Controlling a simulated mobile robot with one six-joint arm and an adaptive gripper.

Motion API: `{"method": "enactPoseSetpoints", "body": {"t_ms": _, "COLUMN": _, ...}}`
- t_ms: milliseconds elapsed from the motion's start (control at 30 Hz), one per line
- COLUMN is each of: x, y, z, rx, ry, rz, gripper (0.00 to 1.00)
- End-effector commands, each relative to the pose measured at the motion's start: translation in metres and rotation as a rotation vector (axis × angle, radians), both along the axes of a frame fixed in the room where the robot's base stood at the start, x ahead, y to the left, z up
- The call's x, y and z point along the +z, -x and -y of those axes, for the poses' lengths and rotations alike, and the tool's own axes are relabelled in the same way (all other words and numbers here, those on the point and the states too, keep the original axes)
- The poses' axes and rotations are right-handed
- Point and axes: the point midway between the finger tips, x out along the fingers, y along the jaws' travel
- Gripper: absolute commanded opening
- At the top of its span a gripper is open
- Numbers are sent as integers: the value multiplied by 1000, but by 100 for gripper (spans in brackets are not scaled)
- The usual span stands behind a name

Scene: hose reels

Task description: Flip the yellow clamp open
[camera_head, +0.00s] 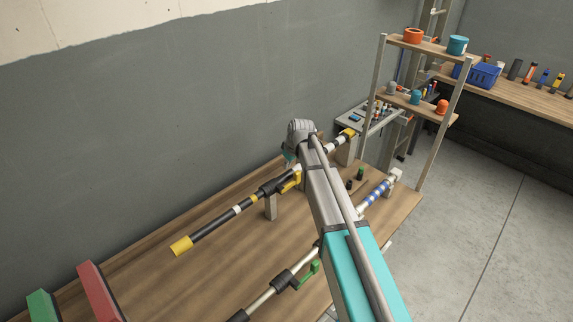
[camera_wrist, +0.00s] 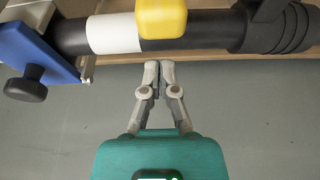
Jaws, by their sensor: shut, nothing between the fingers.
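The yellow clamp (camera_head: 291,182) sits on a long black pole (camera_head: 215,226) with white bands and a yellow end, held above the wooden table. In the wrist view a yellow block, which looks like the clamp (camera_wrist: 161,18), covers the pole beside a white band (camera_wrist: 113,33) and is cut off by the top edge. My gripper (camera_wrist: 160,66) is shut and empty. Its fingertips point at the pole just below the yellow clamp in the picture; whether they touch cannot be told. In the head view my arm hides the fingers and part of the pole.
A blue bracket (camera_wrist: 38,48) with a black knob (camera_wrist: 25,89) is left of my fingers. A second pole with a green clamp (camera_head: 309,275) lies nearer on the table (camera_head: 190,285). Red (camera_head: 98,290) and green (camera_head: 43,306) blocks stand at lower left. A shelf rack (camera_head: 425,47) stands behind.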

Motion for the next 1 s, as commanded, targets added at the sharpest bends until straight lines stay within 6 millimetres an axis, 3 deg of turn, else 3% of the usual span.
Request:
{"method": "enactPoseSetpoints", "body": {"t_ms": 100, "x": 2, "y": 14, "z": 11, "rx": -1, "ry": 0, "rz": 0, "gripper": 0}}
{"method": "enactPoseSetpoints", "body": {"t_ms": 300, "x": 2, "y": 21, "z": 21, "rx": -2, "ry": 0, "rz": 0, "gripper": 0}}
{"method": "enactPoseSetpoints", "body": {"t_ms": 1000, "x": 2, "y": 22, "z": 30, "rx": -24, "ry": 0, "rz": 0, "gripper": 0}}
